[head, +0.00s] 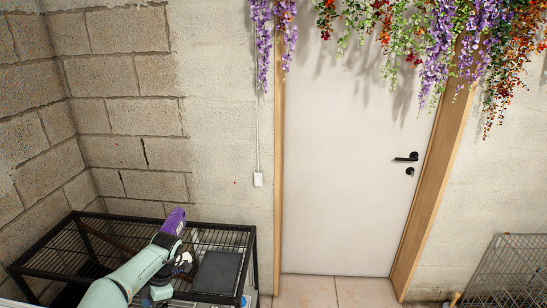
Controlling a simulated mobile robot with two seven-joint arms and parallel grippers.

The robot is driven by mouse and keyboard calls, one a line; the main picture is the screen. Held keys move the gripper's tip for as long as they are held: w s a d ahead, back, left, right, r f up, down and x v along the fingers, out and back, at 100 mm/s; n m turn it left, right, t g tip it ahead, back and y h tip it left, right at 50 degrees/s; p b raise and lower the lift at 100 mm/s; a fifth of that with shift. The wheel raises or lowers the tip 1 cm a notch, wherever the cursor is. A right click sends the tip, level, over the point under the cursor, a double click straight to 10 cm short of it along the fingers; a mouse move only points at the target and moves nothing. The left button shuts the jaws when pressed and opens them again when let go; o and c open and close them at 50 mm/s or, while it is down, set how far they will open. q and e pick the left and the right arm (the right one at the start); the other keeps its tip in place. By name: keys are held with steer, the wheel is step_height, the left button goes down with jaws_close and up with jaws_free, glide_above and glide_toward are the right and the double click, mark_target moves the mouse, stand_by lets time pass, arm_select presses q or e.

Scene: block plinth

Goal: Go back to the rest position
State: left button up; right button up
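My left arm (128,276), pale green with a purple end part (174,222), reaches in from the bottom left, in front of a black wire rack. No gripper fingers can be made out on it, and its lower part runs out of the bottom edge. My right arm and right gripper are not in view. No blocks or plinth show in this view.
The black wire rack (230,231) stands at the lower left against a block wall (125,70), with a dark flat panel (217,271) on it. A closed white door (345,170) is in the middle. A grey wire crate (508,270) stands lower right. Flowers (440,45) hang above.

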arm_select(q)
steer(key=w+a+f+m+t+y, duration=0.1)
steer(key=a+f+m+t+y, duration=0.3)
steer(key=f, duration=0.6)
steer(key=s+d+f+m+t, duration=0.2)
steer(key=d+f+m+t, duration=0.2)
steer(key=f+m, duration=0.5)
steer(key=s+d+f+m+h, duration=0.5)
steer(key=s+d+f+h, duration=0.2)
steer(key=s+d+f, duration=0.35)
steer(key=s+d+m+g+h, duration=0.2)
steer(key=s+d, duration=0.3)
steer(key=s, duration=0.3)
steer(key=s+d+m+g+h, duration=0.2)
steer(key=s+d, duration=0.3)
steer(key=s, duration=0.3)
steer(key=shift+s+d+g, duration=0.15)
steer(key=shift+s+g, duration=0.25)
steer(key=shift+g, duration=0.2)
steer(key=shift+f, duration=0.1)
steer(key=c, duration=0.6)
steer(key=shift+s, duration=0.1)
